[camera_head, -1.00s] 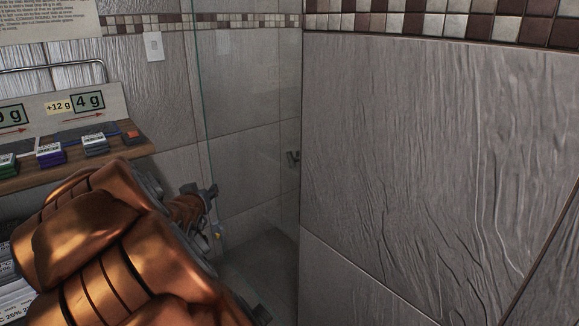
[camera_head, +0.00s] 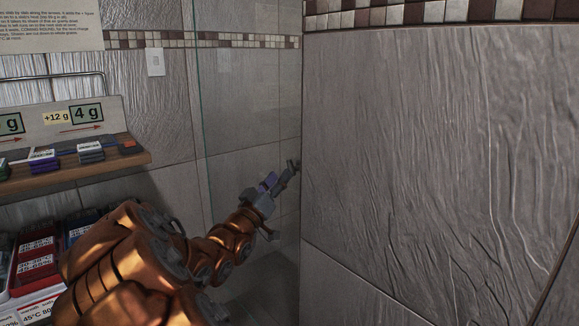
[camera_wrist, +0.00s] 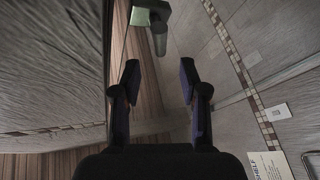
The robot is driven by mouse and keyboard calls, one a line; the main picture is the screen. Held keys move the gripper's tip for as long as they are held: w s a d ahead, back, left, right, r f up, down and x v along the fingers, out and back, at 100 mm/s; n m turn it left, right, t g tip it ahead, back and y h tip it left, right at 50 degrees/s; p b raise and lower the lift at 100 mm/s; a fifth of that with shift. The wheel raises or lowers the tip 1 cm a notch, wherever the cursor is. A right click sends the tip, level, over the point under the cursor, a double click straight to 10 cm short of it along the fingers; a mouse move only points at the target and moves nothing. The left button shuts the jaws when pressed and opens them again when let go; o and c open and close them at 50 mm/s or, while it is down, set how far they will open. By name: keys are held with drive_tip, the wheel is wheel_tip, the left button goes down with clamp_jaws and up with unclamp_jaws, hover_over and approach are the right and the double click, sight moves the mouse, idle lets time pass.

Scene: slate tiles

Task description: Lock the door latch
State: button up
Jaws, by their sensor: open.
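A small dark metal latch (camera_head: 293,166) sits by the edge of the big grey wall panel in the head view, beyond a glass panel's edge (camera_head: 202,130). In the wrist view the latch (camera_wrist: 158,38) shows as a greenish-grey plate with a rounded lever, at the top, ahead of my fingertips. My gripper (camera_head: 274,180) reaches toward it in the head view, its tips close to the latch. In the wrist view my gripper (camera_wrist: 160,80) has its two fingers apart with nothing between them. The lever appears beyond the tips, not between them. Whether anything touches is unclear.
A large textured wall panel (camera_head: 430,150) stands close on the right. A wooden shelf (camera_head: 100,168) with small boxes is on the left, with a red box (camera_head: 35,265) below. A light switch (camera_head: 156,62) is on the back wall.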

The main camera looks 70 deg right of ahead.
sight(288, 165)
drive_tip(key=shift+x, duration=3.5)
clamp_jaws()
